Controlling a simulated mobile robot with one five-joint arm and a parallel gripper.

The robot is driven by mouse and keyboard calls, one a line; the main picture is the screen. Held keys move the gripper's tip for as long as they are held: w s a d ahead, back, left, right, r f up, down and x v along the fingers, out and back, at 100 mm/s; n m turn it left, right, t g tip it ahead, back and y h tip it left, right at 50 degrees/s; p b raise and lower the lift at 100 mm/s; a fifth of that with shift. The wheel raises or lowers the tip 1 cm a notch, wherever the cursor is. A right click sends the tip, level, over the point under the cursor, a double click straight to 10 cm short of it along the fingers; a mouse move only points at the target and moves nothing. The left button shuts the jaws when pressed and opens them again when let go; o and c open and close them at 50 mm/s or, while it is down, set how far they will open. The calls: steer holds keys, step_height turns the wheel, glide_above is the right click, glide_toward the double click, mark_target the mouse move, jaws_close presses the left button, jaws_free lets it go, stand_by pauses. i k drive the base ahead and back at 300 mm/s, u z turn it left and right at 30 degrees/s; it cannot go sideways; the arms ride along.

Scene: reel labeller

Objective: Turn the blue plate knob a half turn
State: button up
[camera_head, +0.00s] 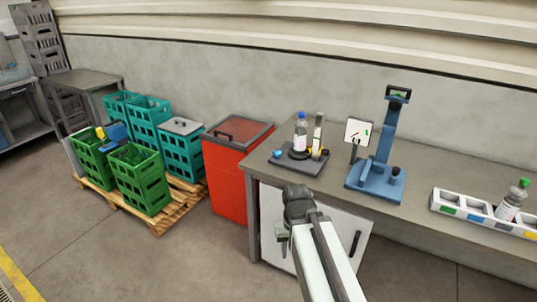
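The reel labeller (291,168) has a dark flat base and stands on the grey bench near its left end. A small blue knob (278,154) sits on the left of that base. A bottle (300,137) with a blue cap stands upright on a round dark plate in the base's middle. An upright part (317,138) with a small yellow piece low down is right of the bottle. My gripper (281,231) is small and partly hidden by my arm, in front of the bench and below the labeller, apart from the knob. Its fingers are too unclear to judge.
Right of the labeller are a small sign (357,132), a blue press-like stand (375,182) and a white divided tray (477,223) with a green-capped bottle (511,204). A red bin (225,182) stands left of the bench, then crates (139,183) on a pallet. Open floor lies front left.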

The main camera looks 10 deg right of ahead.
mark_target(277, 153)
steer(key=z, duration=0.15)
steer(key=i, duration=0.85)
steer(key=u, duration=0.05)
